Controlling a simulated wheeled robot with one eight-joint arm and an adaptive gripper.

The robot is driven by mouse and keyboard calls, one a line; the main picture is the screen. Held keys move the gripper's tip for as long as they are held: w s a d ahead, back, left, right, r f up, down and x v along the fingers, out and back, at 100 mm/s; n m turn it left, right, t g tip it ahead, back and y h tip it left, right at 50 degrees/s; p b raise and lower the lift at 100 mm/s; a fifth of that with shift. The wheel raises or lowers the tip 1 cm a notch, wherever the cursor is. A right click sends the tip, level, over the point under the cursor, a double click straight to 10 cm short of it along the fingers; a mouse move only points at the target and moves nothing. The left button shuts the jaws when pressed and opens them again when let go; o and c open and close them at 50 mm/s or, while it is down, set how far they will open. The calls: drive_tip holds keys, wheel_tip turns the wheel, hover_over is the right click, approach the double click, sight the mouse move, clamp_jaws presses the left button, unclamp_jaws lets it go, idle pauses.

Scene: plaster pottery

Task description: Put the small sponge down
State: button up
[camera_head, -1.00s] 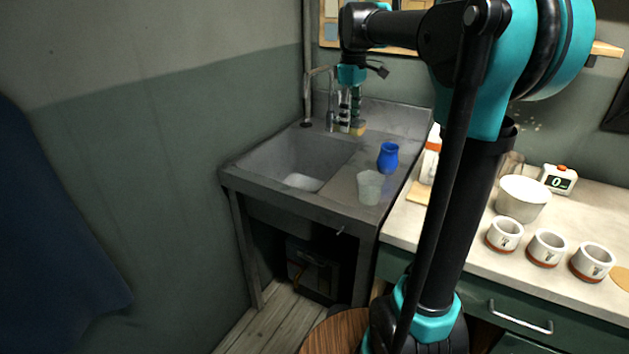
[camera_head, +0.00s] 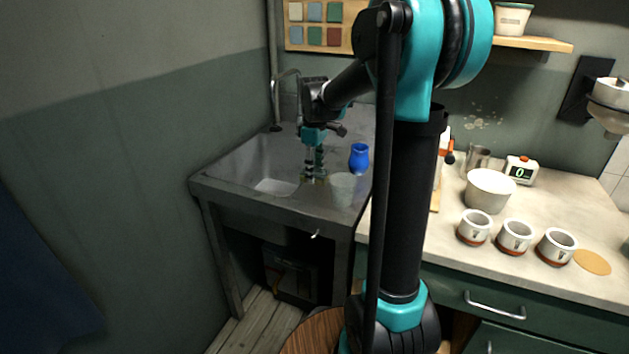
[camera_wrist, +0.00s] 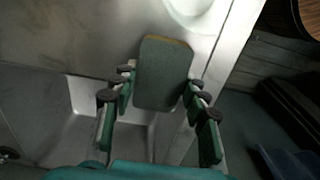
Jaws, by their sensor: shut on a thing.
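The small sponge (camera_wrist: 163,72) is a flat grey-green block with a yellowish edge, seen between my fingers in the wrist view. My gripper (camera_wrist: 161,88) is shut on it, with fingers along its left and right sides. In the head view my gripper (camera_head: 314,179) points down at the sink unit, by the right edge of the basin and left of the pale cup. Only a small yellowish bit of the sponge shows there. I cannot tell whether the sponge touches the metal top.
The pale cup (camera_head: 342,190) stands close to the right of my gripper, and a blue vase (camera_head: 359,158) stands behind it. The sink basin (camera_head: 250,165) lies to the left. A counter with a white bowl (camera_head: 490,190) and several mugs is further right.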

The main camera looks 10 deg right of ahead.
drive_tip(key=shift+f, duration=1.8)
drive_tip(key=shift+f, duration=0.15)
drive_tip(key=o, duration=1.2)
wheel_tip(320, 180, up, 12)
drive_tip(key=shift+r, duration=0.2)
